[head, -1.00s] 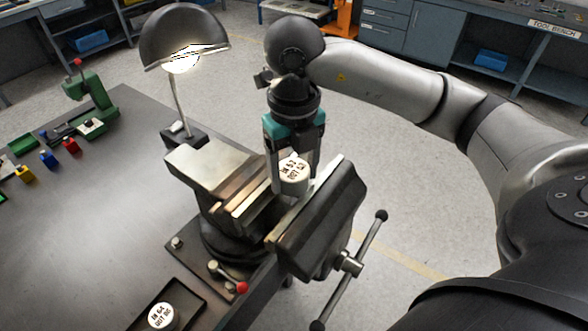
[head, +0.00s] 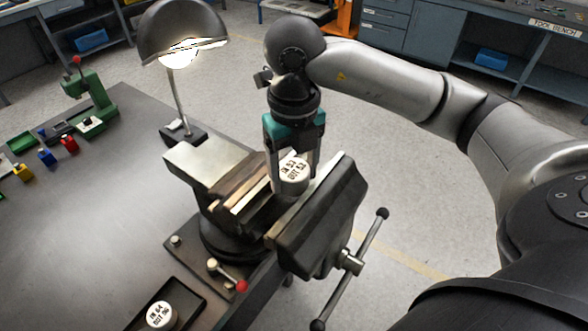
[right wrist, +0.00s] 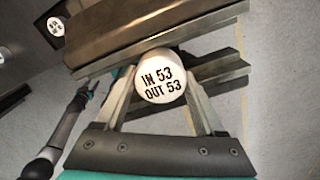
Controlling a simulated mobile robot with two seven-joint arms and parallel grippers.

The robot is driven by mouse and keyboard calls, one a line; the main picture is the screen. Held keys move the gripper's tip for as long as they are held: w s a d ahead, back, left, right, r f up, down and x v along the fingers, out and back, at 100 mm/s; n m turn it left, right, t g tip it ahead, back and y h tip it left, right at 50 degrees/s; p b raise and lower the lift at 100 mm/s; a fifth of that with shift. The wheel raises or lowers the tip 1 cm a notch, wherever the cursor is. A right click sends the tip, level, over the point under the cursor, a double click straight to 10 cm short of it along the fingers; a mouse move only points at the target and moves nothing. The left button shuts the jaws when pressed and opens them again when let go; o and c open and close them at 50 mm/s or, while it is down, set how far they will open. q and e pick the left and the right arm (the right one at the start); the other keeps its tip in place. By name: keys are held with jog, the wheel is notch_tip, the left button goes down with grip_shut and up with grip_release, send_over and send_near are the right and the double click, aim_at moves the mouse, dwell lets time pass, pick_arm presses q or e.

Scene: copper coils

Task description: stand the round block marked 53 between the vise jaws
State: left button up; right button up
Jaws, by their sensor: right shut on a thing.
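The round block marked 53 (head: 293,170) is white on top, with "IN 53 OUT 53" on it; it also shows in the right wrist view (right wrist: 160,80). My right gripper (head: 291,180) is shut on it, one finger on each side. The block is upright or nearly so, at the gap between the vise jaws. The vise (head: 318,215) stands at the table's edge, its jaws open, with copper-coloured and bright strips along them. The block's lower part is hidden, so I cannot tell whether it touches the vise.
A second round block marked 64 (head: 160,314) sits in a dark tray (head: 193,290) at the front. A lamp (head: 180,40) stands behind the vise. A green tool (head: 92,100) and small coloured blocks are at the left. The vise handle (head: 352,262) sticks out over the floor.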

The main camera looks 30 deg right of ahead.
jog(key=shift+f+b, duration=0.35)
jog(key=shift+b, duration=0.2)
dwell(0.9)
jog(key=o, duration=1.6)
jog(key=shift+r, duration=0.1)
